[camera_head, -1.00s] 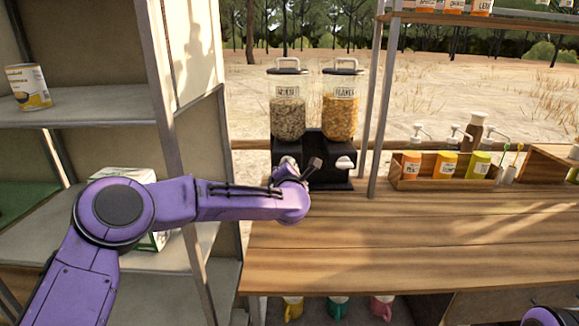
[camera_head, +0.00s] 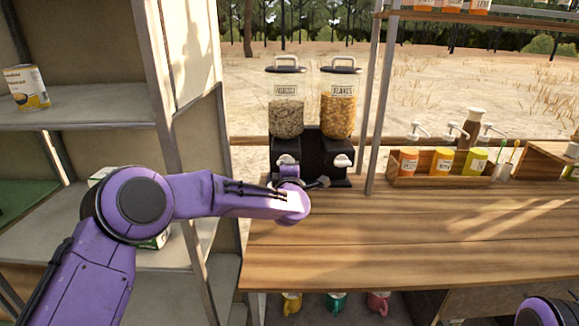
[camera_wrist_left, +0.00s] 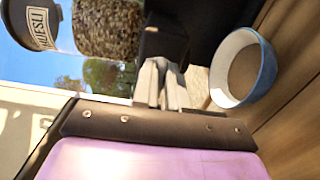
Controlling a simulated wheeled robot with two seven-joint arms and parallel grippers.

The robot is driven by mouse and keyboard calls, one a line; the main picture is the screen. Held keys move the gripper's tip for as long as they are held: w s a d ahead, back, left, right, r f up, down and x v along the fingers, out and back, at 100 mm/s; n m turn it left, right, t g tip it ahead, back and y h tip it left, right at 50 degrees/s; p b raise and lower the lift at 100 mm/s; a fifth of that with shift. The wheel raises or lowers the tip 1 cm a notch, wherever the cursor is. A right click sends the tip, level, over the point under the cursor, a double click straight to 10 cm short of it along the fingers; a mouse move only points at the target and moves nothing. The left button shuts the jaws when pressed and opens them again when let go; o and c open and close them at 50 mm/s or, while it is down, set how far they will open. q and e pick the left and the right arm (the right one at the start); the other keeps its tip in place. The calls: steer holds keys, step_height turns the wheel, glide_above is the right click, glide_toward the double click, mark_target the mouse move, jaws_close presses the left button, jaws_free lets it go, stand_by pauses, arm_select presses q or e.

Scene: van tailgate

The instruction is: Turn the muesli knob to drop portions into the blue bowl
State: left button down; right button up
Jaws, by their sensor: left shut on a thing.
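The muesli dispenser (camera_head: 286,120) stands at the back of the counter, with its white knob (camera_head: 287,160) on the black base. My left arm reaches from the left, with the wrist close in front of that knob. In the left wrist view my left gripper (camera_wrist_left: 160,88) has its fingers close together, shut on the muesli knob, which the fingers mostly hide. The muesli jar (camera_wrist_left: 107,30) shows beyond them. The blue bowl (camera_wrist_left: 265,72) with a white inside is beside the fingers; its bottom looks tan, contents unclear. My arm hides the bowl in the head view. My right gripper is out of view.
The flakes dispenser (camera_head: 338,115) with its own white knob stands directly to the right. A shelf post (camera_head: 376,110) and a wooden box of pump bottles (camera_head: 437,178) are further right. A shelf unit is at left. The front counter is clear.

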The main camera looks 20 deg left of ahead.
arm_select(q)
steer(key=shift+d+f, duration=0.1)
stand_by(0.3)
steer(key=c, duration=1.2)
jaws_free()
steer(key=shift+o, duration=0.2)
steer(key=b+v, duration=0.2)
steer(key=v, duration=0.8)
steer(key=shift+s, duration=0.3)
